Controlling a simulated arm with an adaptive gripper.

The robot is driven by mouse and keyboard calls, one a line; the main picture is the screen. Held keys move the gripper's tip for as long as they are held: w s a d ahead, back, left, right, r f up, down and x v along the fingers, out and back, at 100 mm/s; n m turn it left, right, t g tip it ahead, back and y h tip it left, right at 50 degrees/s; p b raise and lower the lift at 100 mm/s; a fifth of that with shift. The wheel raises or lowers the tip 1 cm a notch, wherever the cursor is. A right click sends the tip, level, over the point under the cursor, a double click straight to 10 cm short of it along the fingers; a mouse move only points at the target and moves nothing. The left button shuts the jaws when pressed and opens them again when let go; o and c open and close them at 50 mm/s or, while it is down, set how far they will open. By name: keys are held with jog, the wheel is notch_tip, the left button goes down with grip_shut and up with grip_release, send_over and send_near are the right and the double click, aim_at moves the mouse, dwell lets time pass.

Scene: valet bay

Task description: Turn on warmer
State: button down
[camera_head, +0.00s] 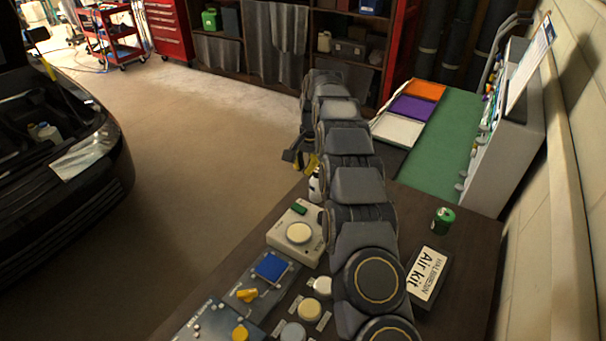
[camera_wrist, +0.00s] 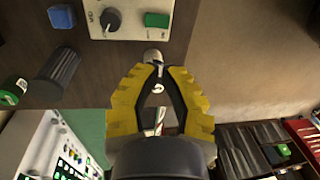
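The warmer is probably the cream box (camera_head: 290,240) on the dark bench, with a round pale plate on top and a green rocker switch. In the wrist view a cream panel (camera_wrist: 180,22), which looks like the same box, shows a black knob (camera_wrist: 110,19) and a green switch (camera_wrist: 157,20). My gripper (camera_wrist: 159,69) has yellow-backed fingers that lean together below this panel, apart from the switch. Its fingertips are close together; the width of the gap is unclear.
Left of my arm are a panel with a blue square (camera_head: 271,266) and a yellow knob (camera_head: 247,295), and several round knobs. An Air kit box (camera_head: 429,275) and a green can (camera_head: 443,220) lie right. A grey cabinet (camera_head: 508,125) stands beyond.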

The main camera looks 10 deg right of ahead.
aim_at(297, 205)
jog(key=shift+w+a+r, duration=0.1)
jog(key=shift+w+r, duration=0.15)
jog(key=f, duration=0.8)
jog(key=w+a+f, duration=0.1)
jog(key=f, duration=0.3)
jog(key=shift+f, duration=0.4)
jog(key=shift+a+f, duration=0.1)
jog(key=shift+f, duration=0.45)
jog(key=shift+w, duration=0.1)
